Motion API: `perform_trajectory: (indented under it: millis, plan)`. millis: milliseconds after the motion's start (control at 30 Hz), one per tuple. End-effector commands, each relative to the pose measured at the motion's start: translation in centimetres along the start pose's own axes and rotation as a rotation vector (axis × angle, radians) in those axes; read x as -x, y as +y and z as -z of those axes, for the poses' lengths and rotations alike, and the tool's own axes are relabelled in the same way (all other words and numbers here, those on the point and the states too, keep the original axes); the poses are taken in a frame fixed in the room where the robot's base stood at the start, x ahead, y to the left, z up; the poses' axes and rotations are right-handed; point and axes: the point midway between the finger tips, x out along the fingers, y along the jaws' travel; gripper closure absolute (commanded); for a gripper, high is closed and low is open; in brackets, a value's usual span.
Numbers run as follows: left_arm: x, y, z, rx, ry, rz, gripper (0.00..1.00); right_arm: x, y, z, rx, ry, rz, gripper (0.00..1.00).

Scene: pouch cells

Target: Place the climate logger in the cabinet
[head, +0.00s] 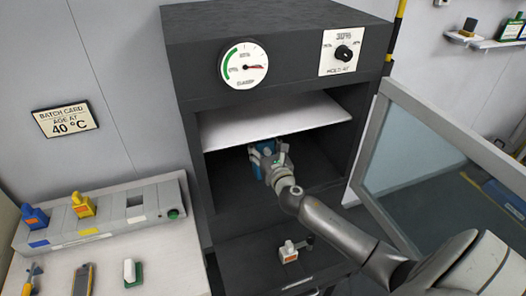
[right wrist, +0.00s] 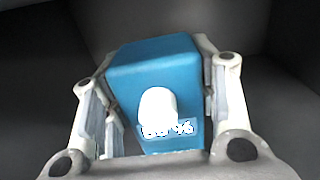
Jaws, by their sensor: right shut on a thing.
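The cabinet (head: 190,120) is a dark grey box with its front open, a white shelf (head: 270,119) and a glass door (head: 415,150) swung out to the right. My right gripper (head: 268,158) is inside the cabinet, below the white shelf. It is shut on the climate logger (right wrist: 155,65), a blue box with a white round part and a lit percent reading that is hard to read. The logger also shows in the head view (head: 256,160), partly hidden by the gripper. Whether it touches the cabinet floor I cannot tell. My left gripper is not in view.
A dial gauge (head: 244,65) and a knob panel marked 30% (head: 342,52) are on the cabinet front. The left bench (head: 165,255) holds a rack with blue and yellow items.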

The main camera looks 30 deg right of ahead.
Motion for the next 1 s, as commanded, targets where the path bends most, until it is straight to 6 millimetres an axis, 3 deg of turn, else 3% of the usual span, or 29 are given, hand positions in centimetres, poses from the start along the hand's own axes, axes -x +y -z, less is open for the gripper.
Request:
perform_trajectory:
  millis: [367,400,533,1000]
  plan:
    - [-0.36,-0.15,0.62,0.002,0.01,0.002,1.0,-0.01,-0.02,0.36,0.0,-0.001,0.0,0.75]
    - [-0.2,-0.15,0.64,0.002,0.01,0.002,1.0,0.0,-0.01,0.24,0.0,-0.001,0.0,0.42]
    - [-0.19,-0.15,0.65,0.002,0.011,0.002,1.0,0.01,-0.01,0.24,0.0,0.0,0.0,0.25]
    - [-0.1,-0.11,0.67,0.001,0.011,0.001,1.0,0.67,0.0,0.07,0.001,0.0,-0.001,0.25]
